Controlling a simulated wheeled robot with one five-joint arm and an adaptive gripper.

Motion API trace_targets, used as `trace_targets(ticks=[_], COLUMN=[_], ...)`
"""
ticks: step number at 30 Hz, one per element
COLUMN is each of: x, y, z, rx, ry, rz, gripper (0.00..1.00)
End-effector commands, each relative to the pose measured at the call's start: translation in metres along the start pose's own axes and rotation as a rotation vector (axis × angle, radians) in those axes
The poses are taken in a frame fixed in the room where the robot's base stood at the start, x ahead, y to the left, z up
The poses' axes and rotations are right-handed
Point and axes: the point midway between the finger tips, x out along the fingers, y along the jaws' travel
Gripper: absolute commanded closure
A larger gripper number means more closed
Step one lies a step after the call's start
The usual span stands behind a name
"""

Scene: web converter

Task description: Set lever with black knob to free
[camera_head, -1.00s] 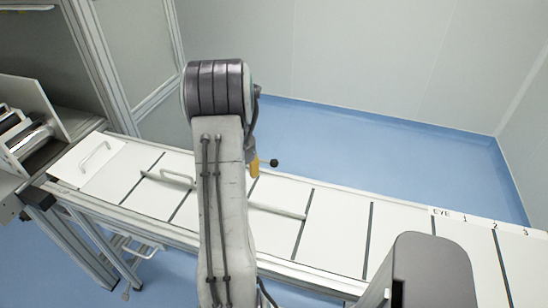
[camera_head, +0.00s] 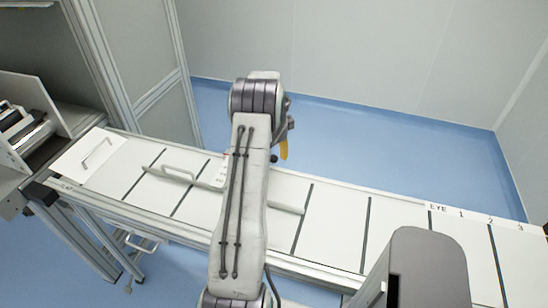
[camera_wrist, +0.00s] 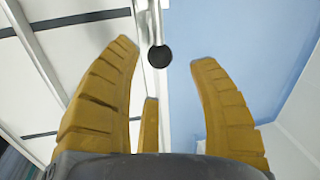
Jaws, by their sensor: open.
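The black knob (camera_wrist: 159,56) shows in the wrist view on the end of a metal lever rod (camera_wrist: 152,22), between the tips of my gripper's yellow fingers (camera_wrist: 164,54). The fingers are spread and do not visibly touch the knob. In the head view my gripper (camera_head: 284,150) hangs above the far edge of the white table, and the knob (camera_head: 273,158) shows as a small dark spot beside it. My arm hides most of the lever there, so I cannot tell its setting.
The long white table (camera_head: 334,228) has dark cross slots and a raised white handle (camera_head: 178,174). A small labelled piece (camera_head: 222,172) stands partly behind my arm. A rack with rollers (camera_head: 22,125) is at the left. Blue floor (camera_head: 400,150) lies open beyond the table.

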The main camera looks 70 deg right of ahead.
Motion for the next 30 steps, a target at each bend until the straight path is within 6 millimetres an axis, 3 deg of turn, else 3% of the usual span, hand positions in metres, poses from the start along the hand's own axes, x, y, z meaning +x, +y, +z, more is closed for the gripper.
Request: trace_targets(ticks=[12,27,30], x=[0.043,0.05,0.05], y=[0.0,0.0,0.0], z=[0.0,0.0,0.0], rx=[-0.003,-0.003,-0.003], ry=[0.0,0.0,0.0], rz=[0.001,0.0,0.0], gripper=[0.46,0.46,0.55])
